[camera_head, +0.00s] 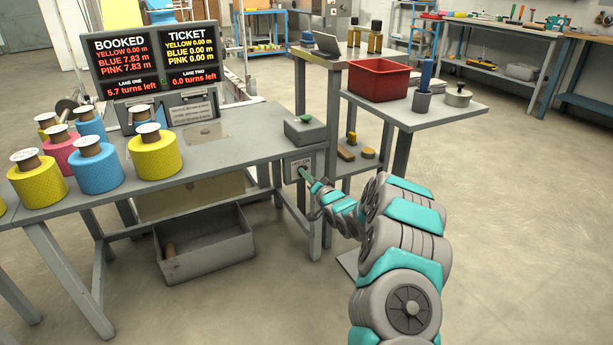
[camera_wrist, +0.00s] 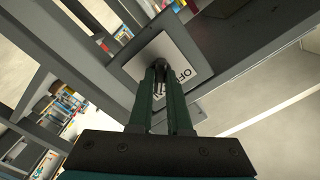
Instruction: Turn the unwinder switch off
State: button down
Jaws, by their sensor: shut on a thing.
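The unwinder switch is on a plate (camera_head: 296,164) fixed to the right end of the grey table's front, marked with OFF and ON lettering. In the wrist view the switch plate (camera_wrist: 190,62) fills the area ahead of the fingertips, with "OFF" readable and the other word partly hidden. My gripper (camera_head: 304,174) reaches the plate from the front right. In the wrist view its two dark green fingers (camera_wrist: 160,72) are shut on the small dark switch knob (camera_wrist: 159,66) at the plate's middle. The fingers hide most of the knob, so I cannot tell its setting.
A grey box with a green button (camera_head: 305,128) sits on the table corner above the switch. Yellow, blue and pink rolls (camera_head: 96,166) stand at the left. A display board (camera_head: 157,58) stands behind. A side table with a red bin (camera_head: 379,79) is at the right.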

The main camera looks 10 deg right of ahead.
jog(key=shift+n+b, duration=0.3)
dwell(0.4)
jog(key=n+b, duration=1.3)
jog(key=n, duration=0.4)
jog(key=shift+b, duration=0.35)
jog(key=shift+n, duration=0.3)
jog(key=c, duration=0.9)
grip_release()
jog(key=shift+o, duration=0.2)
